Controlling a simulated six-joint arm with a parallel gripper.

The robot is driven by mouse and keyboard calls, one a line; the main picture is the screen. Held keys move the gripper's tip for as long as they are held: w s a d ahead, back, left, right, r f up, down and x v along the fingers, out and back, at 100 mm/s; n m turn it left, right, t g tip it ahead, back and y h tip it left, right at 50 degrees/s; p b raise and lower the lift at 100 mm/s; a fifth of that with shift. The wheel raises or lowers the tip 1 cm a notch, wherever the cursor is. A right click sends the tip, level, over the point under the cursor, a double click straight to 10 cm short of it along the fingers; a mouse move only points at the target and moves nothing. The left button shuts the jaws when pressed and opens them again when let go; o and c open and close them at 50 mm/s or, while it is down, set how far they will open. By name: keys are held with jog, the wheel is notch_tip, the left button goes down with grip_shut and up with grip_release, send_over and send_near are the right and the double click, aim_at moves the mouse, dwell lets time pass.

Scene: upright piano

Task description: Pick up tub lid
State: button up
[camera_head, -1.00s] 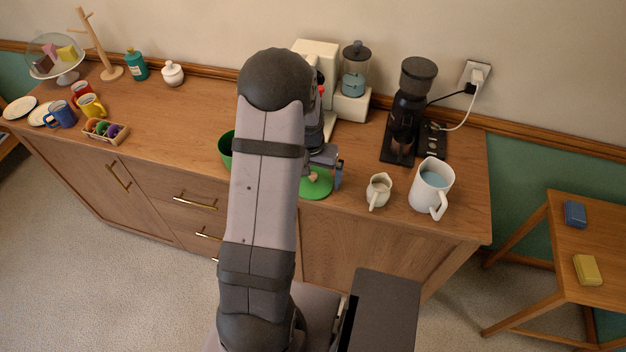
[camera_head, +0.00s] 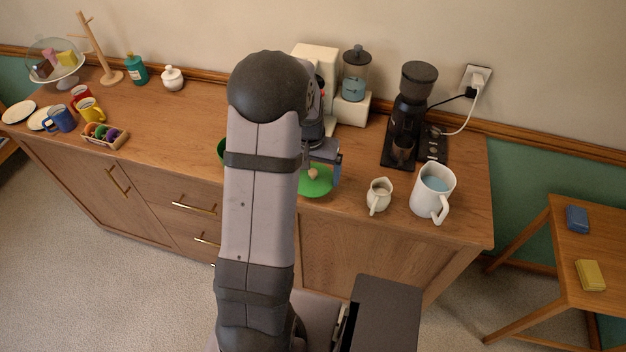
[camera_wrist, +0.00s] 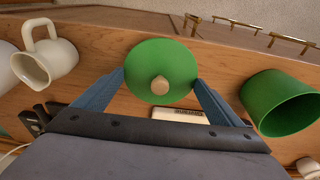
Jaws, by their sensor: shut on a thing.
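The tub lid (camera_wrist: 150,60) is a round green disc with a small beige knob, seen in the middle of the wrist view. In the head view the lid (camera_head: 318,183) shows to the right of my arm, near the front edge of the counter. My gripper (camera_wrist: 160,84) is shut on the lid, with its blue fingers on opposite sides of the rim. Whether the lid touches the counter is hard to tell. The green tub (camera_wrist: 280,102) is open and sits to the right of the lid in the wrist view. In the head view my arm mostly hides it.
A cream jug (camera_head: 379,195) and a white pitcher (camera_head: 433,192) stand right of the lid. A black coffee grinder (camera_head: 408,115) and a blender (camera_head: 354,85) stand behind.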

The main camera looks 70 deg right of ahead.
aim_at(312, 171)
notch_tip(312, 171, up, 6)
jog(key=shift+r+b, duration=0.2)
jog(key=shift+b, duration=0.55)
jog(key=shift+w+r, duration=0.15)
jog(key=shift+r, duration=0.1)
jog(key=w+a+n+p, duration=0.1)
jog(key=w+p, duration=0.1)
jog(key=w, duration=0.1)
jog(key=w+a+p, duration=0.1)
jog(key=w+p, duration=0.1)
jog(key=w, duration=0.1)
jog(key=w+a+r+n+p, duration=0.1)
jog(key=w+p, duration=0.1)
jog(key=w, duration=0.1)
jog(key=shift+w+n, duration=0.3)
jog(key=shift+w, duration=0.1)
jog(key=w+n+p, duration=0.1)
jog(key=w+p, duration=0.2)
jog(key=w, duration=0.4)
jog(key=shift+d+r+n+t, duration=0.15)
jog(key=shift+r+n+t, duration=0.15)
jog(key=w+d+r+n, duration=0.2)
jog(key=w+d+r, duration=0.1)
jog(key=w, duration=0.3)
jog(key=shift+d+r+p, duration=0.3)
jog(key=shift+d, duration=0.6)
